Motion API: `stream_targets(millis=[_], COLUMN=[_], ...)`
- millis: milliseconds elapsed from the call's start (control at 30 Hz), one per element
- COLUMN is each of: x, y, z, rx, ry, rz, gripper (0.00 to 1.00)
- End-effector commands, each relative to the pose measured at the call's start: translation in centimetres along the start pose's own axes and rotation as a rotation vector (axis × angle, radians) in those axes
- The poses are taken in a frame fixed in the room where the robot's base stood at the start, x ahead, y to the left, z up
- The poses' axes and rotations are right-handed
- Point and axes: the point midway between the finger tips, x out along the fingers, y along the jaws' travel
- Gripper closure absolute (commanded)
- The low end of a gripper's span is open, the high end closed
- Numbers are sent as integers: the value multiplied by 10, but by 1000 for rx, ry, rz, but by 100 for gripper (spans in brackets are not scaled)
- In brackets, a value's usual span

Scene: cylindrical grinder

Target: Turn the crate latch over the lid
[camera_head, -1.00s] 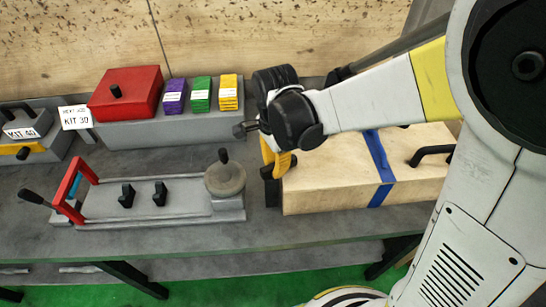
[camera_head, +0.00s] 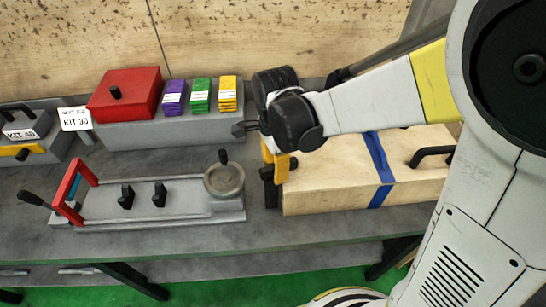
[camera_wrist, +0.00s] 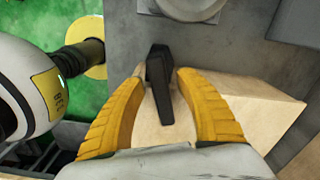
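The wooden crate (camera_head: 330,191) with a blue strap lies on the bench at right, its lid level. My gripper (camera_head: 275,165), with yellow fingers, points down at the crate's left end. In the wrist view the black crate latch (camera_wrist: 160,85) lies between the two fingertips of my gripper (camera_wrist: 162,72), with its narrow end toward the palm and over pale wood. The fingers are apart, one on each side of the latch, with narrow gaps at the tips. In the head view my gripper hides part of the latch (camera_head: 269,174).
A grey fixture (camera_head: 150,208) with a round knob (camera_head: 224,179) stands left of my gripper. Behind it a grey block (camera_head: 160,133) carries a red box (camera_head: 125,92) and purple, green and yellow stacks. A black handle (camera_head: 430,155) rises from the crate's right side.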

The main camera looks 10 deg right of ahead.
Motion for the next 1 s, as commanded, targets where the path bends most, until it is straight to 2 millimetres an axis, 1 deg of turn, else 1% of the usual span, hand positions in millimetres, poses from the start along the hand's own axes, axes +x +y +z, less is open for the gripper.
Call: stream_targets(millis=[167,267,367,600,700,833,1000], x=[-1,-9,-26,-80,-99,-114,-121], y=[0,0,0,0,0,0,0], z=[0,0,0,0,0,0,0], rx=[0,0,0,0,0,0,0], ry=[0,0,0,0,0,0,0], rz=[0,-1,-1,0,0,0,0], gripper=[59,59,59,59,59,59,59])
